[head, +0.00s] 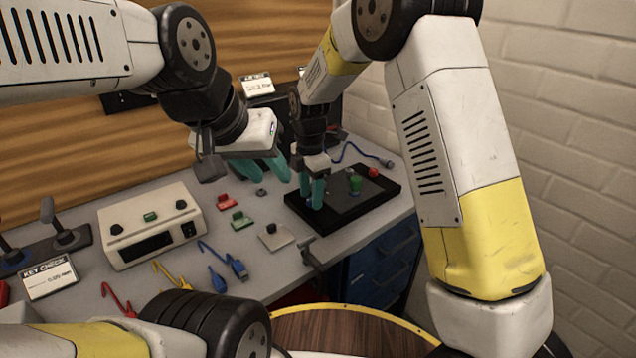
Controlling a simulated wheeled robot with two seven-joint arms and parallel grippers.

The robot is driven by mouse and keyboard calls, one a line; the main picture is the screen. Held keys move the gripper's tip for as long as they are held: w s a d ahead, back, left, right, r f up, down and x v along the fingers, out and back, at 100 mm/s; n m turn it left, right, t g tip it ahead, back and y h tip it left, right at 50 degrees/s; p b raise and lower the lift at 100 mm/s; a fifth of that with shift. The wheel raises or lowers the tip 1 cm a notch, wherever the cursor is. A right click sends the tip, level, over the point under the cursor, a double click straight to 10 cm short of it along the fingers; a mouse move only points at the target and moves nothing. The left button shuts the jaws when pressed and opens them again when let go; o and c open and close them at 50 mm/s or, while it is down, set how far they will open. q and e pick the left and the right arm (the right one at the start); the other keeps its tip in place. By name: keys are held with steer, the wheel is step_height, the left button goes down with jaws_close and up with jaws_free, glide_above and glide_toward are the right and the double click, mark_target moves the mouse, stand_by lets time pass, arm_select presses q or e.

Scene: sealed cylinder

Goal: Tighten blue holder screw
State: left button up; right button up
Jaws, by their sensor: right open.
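A black board (340,208) lies on the grey bench and carries small coloured parts. A bit of blue (308,203), possibly the blue holder screw, shows at the board's left side and is mostly hidden by my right gripper's fingers. My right gripper (311,190) points down over it, with its teal fingers open around or just above that spot; I cannot tell if they touch it. A green part (355,184) stands upright on the board, and a red one (373,172) sits at its far right corner. My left gripper (268,171) hangs above the bench, apparently open and empty.
A white control box (150,225) stands at the left. Red, green and grey small blocks (238,219) lie left of the board. Yellow, red and blue cables (225,260) lie in front. A blue drawer cabinet (385,268) is under the bench. A white brick wall closes the right.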

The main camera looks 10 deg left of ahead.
steer(key=shift+f, duration=0.15)
jaws_close()
